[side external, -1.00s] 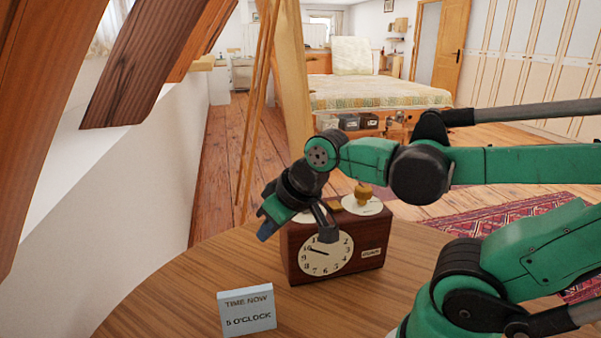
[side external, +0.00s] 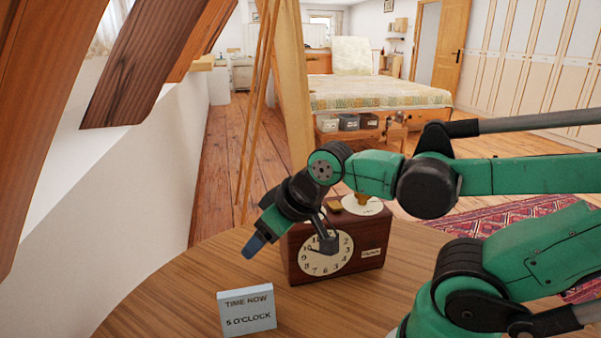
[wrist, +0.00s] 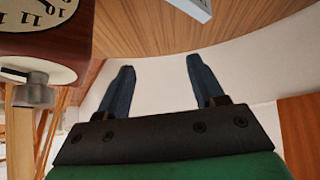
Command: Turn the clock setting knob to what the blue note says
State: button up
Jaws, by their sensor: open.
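The clock (side external: 370,240) is a brown wooden box with a cream dial (side external: 310,265) on its front. Its dark hand (side external: 312,250) points up-left, around 9 or 10. In the side view, a dark part of my arm hides the dial's middle. A grey cylindrical knob (wrist: 35,92) stands out beside the dial (wrist: 40,12) in the wrist view. The blue note (side external: 247,312) reads "TIME NOW 5 O'CLOCK" and stands in front of the clock. My gripper (side external: 253,247) is left of the clock, tilted down. Its fingers (wrist: 162,85) are apart, with nothing between them.
The round wooden table (side external: 170,295) is clear around the note. A white sloped wall (side external: 130,220) rises to the left.

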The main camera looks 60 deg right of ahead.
aim_at(246, 290)
jog(key=n+g, duration=0.1)
jog(key=n, duration=0.1)
jog(key=f+n+y, duration=0.1)
jog(key=shift+a+f+n+g, duration=0.1)
jog(key=shift+a+n+g, duration=0.1)
jog(key=shift+n+g, duration=0.2)
jog(key=n+g+y, duration=0.1)
jog(key=n, duration=0.1)
jog(key=a+f+n+g+y, duration=0.1)
jog(key=n, duration=0.2)
jog(key=shift+f, duration=0.15)
jog(key=shift+x, duration=2.75)
jog(key=shift+a, duration=0.1)
grip_shut()
